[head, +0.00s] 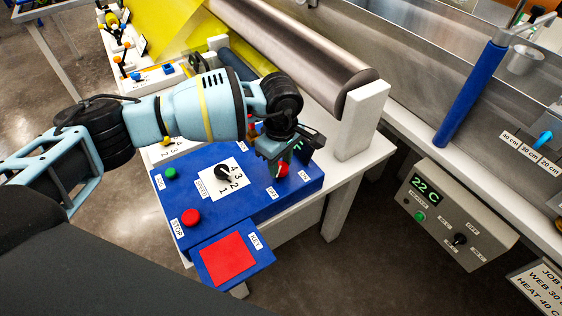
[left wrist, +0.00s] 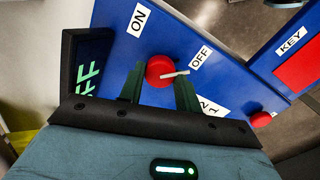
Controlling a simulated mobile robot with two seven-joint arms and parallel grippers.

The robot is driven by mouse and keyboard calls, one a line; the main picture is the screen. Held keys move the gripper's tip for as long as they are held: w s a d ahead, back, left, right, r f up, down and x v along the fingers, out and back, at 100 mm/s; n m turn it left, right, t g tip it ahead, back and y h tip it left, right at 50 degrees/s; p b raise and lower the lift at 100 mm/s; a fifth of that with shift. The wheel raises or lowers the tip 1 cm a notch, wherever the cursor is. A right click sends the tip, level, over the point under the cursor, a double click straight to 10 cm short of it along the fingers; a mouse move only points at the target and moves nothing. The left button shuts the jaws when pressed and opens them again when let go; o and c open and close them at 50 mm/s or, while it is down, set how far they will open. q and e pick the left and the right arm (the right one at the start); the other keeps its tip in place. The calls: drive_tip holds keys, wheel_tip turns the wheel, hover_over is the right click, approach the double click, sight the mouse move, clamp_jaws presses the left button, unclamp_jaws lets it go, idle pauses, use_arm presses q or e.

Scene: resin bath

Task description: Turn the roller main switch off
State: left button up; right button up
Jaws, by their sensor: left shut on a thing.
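The roller main switch is a red round knob (head: 282,170) with a white pointer, on the blue control panel (head: 265,207). It also shows in the left wrist view (left wrist: 157,68), where the pointer is turned toward the OFF label (left wrist: 200,57) and away from the ON label (left wrist: 138,20). My left gripper (head: 277,157) is shut on the knob, with one finger on either side. A dark display (left wrist: 85,72) beside it shows green letters, of which "FF" is visible. My right gripper is not in view.
The panel also has a green button (head: 170,173), a red STOP button (head: 190,217), a black numbered dial (head: 222,173) and a red KEY pad (head: 227,259). A metal roller (head: 300,45) lies behind, with a white post (head: 360,120) close to my gripper.

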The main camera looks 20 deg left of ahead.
sight(281, 166)
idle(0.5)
use_arm(q)
drive_tip(key=o, duration=1)
drive_tip(key=shift+c, duration=0.2)
wheel_tip(281, 166, up, 8)
drive_tip(key=shift+f, duration=0.1)
